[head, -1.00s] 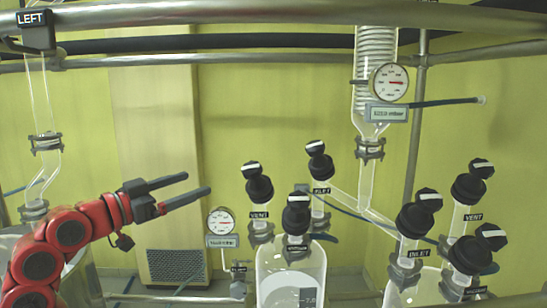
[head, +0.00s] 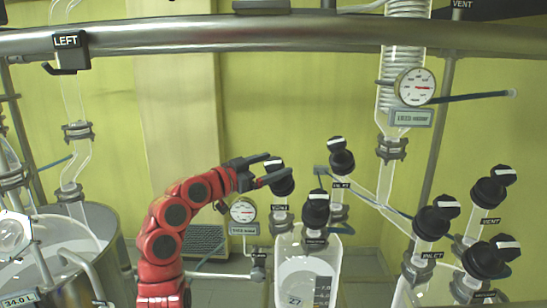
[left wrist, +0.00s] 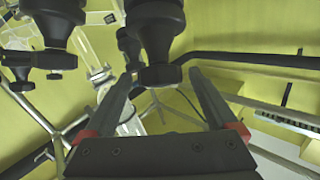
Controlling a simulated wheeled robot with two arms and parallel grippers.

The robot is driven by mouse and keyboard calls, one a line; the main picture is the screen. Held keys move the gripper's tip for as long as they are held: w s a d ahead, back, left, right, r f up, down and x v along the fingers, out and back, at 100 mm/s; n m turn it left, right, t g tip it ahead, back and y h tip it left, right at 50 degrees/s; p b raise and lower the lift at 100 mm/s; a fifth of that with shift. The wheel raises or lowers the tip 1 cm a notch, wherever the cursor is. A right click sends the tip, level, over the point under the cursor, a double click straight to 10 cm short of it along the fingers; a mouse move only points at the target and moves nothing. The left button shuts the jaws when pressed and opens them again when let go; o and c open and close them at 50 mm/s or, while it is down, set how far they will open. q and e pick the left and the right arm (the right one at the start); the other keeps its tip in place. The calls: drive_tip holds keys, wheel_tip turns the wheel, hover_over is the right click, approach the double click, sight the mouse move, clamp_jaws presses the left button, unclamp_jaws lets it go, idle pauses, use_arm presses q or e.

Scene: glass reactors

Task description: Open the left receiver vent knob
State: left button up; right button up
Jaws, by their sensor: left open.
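The left receiver's vent knob (head: 281,182) is a black knob with a white mark on top. It sits on a glass neck with a VENT label, at the left of the receiver vessel (head: 290,262). My left gripper (head: 277,168) is open at this knob, with its fingers reaching around it from the left. In the left wrist view a black knob (left wrist: 158,45) stands between the two spread fingers (left wrist: 160,82); whether they touch it I cannot tell. My right gripper is not in view.
A black knob (head: 317,208) on the same vessel and the inlet knob (head: 341,161) stand close on the right. A gauge (head: 243,211) is just below my left arm. Several more knobs are at the right. A steel rail (head: 200,40) crosses above.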

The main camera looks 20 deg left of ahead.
use_arm(q)
drive_tip(key=shift+w+d, duration=0.25)
drive_tip(key=shift+w, duration=0.2)
drive_tip(key=shift+c, duration=0.4)
drive_tip(key=c, duration=1.3)
drive_tip(key=shift+f, duration=0.1)
drive_tip(key=shift+n+y, duration=0.3)
